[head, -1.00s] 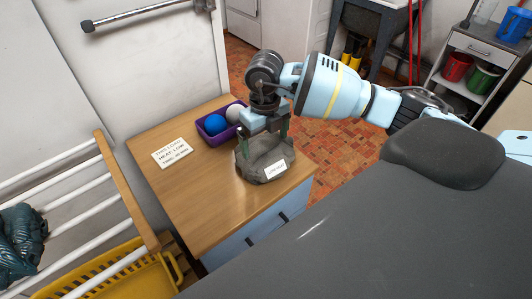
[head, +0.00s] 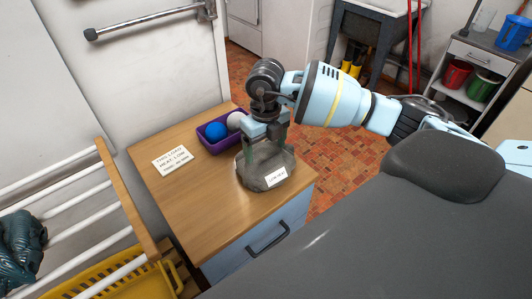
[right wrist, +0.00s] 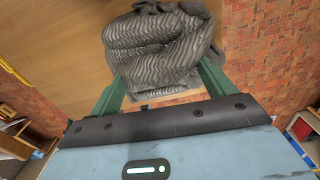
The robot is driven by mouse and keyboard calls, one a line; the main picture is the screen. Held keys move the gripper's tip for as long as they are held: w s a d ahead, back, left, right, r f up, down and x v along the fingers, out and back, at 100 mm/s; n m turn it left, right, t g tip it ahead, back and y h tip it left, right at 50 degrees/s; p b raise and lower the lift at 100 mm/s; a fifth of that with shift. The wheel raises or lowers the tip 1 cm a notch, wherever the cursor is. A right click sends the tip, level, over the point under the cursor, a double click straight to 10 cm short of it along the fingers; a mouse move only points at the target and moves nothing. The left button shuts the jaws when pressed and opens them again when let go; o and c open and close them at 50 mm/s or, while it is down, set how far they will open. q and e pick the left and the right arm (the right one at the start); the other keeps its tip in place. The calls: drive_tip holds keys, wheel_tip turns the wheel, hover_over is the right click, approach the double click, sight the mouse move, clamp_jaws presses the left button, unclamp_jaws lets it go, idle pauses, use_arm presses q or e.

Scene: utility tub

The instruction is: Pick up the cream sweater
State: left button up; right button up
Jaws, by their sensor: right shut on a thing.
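I see no cream-coloured sweater. A folded dark grey knit garment (head: 262,172) with a white "LOW HEAT" tag (head: 276,177) lies on the wooden top of a cabinet. In the right wrist view the garment (right wrist: 160,50) shows a wavy ribbed pattern. My right gripper (head: 265,147) points down at it from above, with one green finger on each side. It is shut on the garment, with cloth bunched between the fingers. The garment appears to be still at the cabinet top. My left gripper is not in view.
A purple box (head: 222,140) with a blue and a whitish ball stands just behind the garment. A printed card (head: 172,158) lies to the left. A white-barred rack (head: 75,222) with a teal cloth (head: 22,240) and a yellow basket (head: 130,280) stand at lower left. The cabinet top's front left is clear.

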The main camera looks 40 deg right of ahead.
drive_tip(key=shift+w+r, duration=0.1)
drive_tip(key=shift+r, duration=0.6)
wheel_tip(320, 180, up, 2)
drive_tip(key=shift+r, duration=0.25)
drive_tip(key=s+a+r, duration=0.1)
drive_tip(key=s+a, duration=0.9)
drive_tip(key=a, duration=0.2)
drive_tip(key=shift+a, duration=0.3)
